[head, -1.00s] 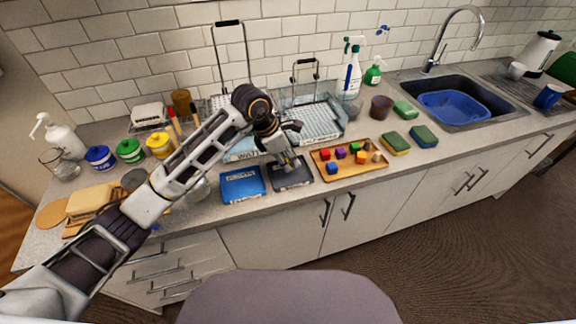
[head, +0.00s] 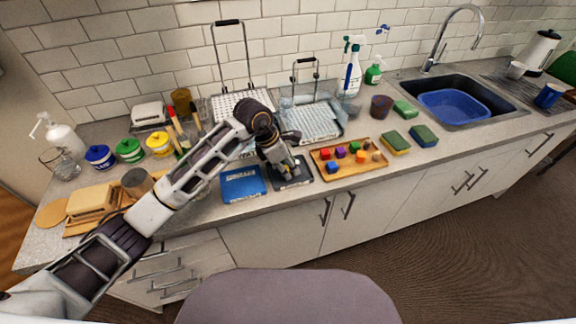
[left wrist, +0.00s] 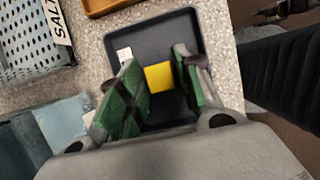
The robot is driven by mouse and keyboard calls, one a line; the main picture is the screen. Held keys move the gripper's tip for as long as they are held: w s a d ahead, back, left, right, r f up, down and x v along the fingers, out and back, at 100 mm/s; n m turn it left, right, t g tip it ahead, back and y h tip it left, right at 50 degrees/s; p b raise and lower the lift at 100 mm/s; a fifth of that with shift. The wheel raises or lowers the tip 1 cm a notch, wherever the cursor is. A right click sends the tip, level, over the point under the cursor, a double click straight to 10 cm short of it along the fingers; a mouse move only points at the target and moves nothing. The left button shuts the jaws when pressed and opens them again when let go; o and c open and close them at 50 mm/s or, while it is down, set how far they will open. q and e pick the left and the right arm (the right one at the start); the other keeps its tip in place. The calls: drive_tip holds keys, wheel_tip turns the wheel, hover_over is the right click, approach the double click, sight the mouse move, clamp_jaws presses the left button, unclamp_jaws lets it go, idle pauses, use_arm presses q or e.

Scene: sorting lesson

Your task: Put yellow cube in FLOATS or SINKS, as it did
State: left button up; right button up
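The yellow cube (left wrist: 158,77) shows in the left wrist view over the floor of a black tray (left wrist: 150,28), and seems to rest on it. My left gripper (left wrist: 160,75) is open, with its green-padded fingers on either side of the cube. In the head view my left gripper (head: 287,170) is low over the same black tray (head: 303,180) and hides the cube. A blue tray (head: 242,184) stands just left of the black one. I cannot read the lettering on either tray. My right gripper is not in view.
A wooden tray (head: 350,171) with several coloured blocks stands close on the right. The counter's front edge is close in front of the black tray.

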use_arm(q)
drive_tip(key=shift+o, duration=0.8)
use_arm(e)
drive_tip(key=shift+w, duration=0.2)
use_arm(q)
drive_tip(key=shift+r, duration=0.2)
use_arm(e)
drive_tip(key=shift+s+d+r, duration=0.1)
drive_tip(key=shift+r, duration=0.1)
use_arm(q)
drive_tip(key=shift+a+r, duration=0.15)
drive_tip(key=shift+r, duration=0.15)
drive_tip(key=v, duration=0.4)
drive_tip(key=shift+a+r, duration=0.15)
drive_tip(key=shift+r, duration=0.1)
drive_tip(key=v, duration=0.6)
drive_tip(key=shift+r+b, duration=0.3)
drive_tip(key=shift+b, duration=0.05)
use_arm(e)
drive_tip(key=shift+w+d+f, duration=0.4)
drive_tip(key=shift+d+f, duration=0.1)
use_arm(q)
drive_tip(key=shift+s+a, duration=0.1)
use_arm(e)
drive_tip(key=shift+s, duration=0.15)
